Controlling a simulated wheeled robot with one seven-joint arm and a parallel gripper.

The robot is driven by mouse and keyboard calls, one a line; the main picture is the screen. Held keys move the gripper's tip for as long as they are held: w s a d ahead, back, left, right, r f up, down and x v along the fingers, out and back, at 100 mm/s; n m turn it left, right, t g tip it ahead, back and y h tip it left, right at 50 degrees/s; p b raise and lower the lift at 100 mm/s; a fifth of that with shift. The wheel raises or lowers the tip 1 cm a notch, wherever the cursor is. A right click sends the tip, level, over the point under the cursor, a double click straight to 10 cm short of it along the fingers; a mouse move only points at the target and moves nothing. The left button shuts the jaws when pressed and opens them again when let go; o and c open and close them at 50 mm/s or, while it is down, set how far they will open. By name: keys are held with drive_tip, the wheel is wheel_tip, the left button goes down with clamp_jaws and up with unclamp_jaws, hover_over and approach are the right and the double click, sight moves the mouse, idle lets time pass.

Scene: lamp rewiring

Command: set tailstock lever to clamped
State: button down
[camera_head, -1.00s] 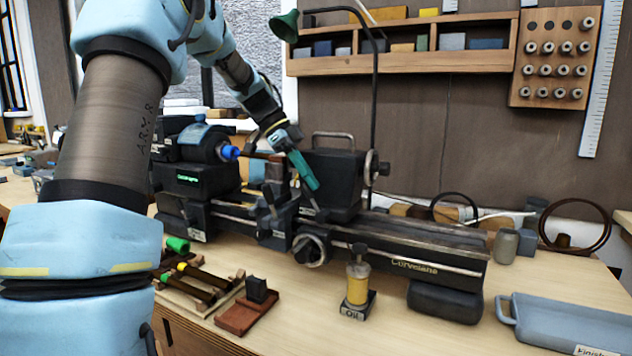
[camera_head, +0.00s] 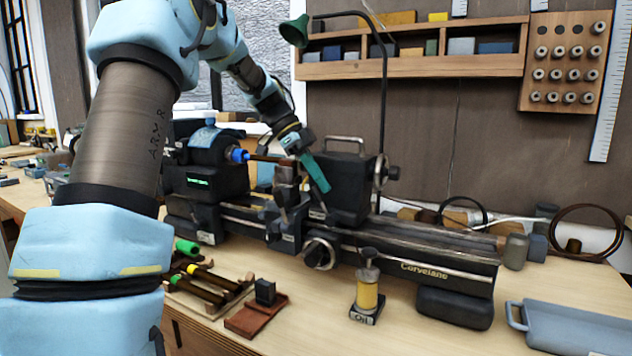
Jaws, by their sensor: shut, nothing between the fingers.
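The tailstock (camera_head: 345,187) is the black block with a bar handle on top, on the right part of the lathe bed. Its handwheel (camera_head: 381,170) is on its right side. A small thin lever (camera_head: 327,211) shows low at the tailstock's front left; I cannot tell whether it is clamped. My gripper (camera_head: 320,184) has teal fingers, shut and empty, slanting down to the right in front of the tailstock's left part. The fingertips are just above the small lever in the picture; I cannot tell whether they touch it.
The headstock (camera_head: 212,170) and tool post (camera_head: 286,190) are left of the tailstock. An oil bottle (camera_head: 367,290) stands in front of the bed. Tools on a wooden rack (camera_head: 205,297) are front left, and a blue-grey tray (camera_head: 570,325) is front right. A lamp (camera_head: 294,31) arches above.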

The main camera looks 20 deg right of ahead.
drive_tip(key=d+b+v, duration=0.1)
drive_tip(key=v, duration=0.8)
drive_tip(key=shift+r, duration=0.5)
drive_tip(key=shift+a, duration=0.15)
